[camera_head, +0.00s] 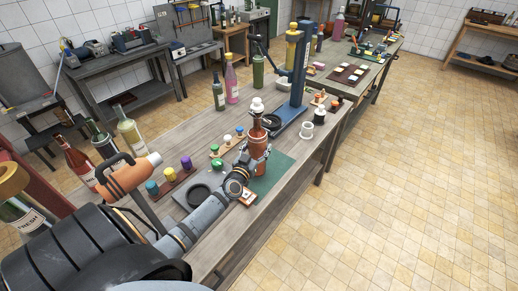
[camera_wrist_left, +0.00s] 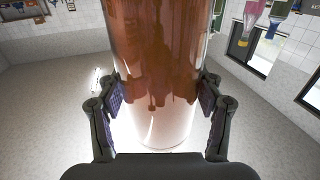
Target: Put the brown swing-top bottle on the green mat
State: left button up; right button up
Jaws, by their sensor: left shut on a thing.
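The brown swing-top bottle (camera_head: 258,139) stands upright in my left gripper (camera_head: 257,153), with a white stopper on top. In the left wrist view the brown glass (camera_wrist_left: 155,70) fills the space between both finger pads of the left gripper (camera_wrist_left: 157,105). The green mat (camera_head: 272,177) lies on the workbench, partly hidden behind my left gripper and wrist. The bottle's lower end overlaps the mat's far left part in the picture; I cannot tell whether it touches the mat. My right gripper is not in view.
A blue bottle press (camera_head: 293,85) stands just behind the mat on the workbench (camera_head: 205,132). Boards with coloured stoppers (camera_head: 172,180) lie left of the mat.

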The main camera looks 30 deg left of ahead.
aim_at(257, 153)
pick_arm(q)
notch_tip(257, 153, down, 3)
jog(key=shift+w+a+f+b, duration=0.1)
jog(key=shift+w+a+b, duration=0.05)
jog(key=shift+b, duration=1.05)
jog(key=o, duration=1.5)
jog(key=shift+f, duration=0.2)
jog(key=o, duration=0.3)
jog(key=shift+s, duration=0.2)
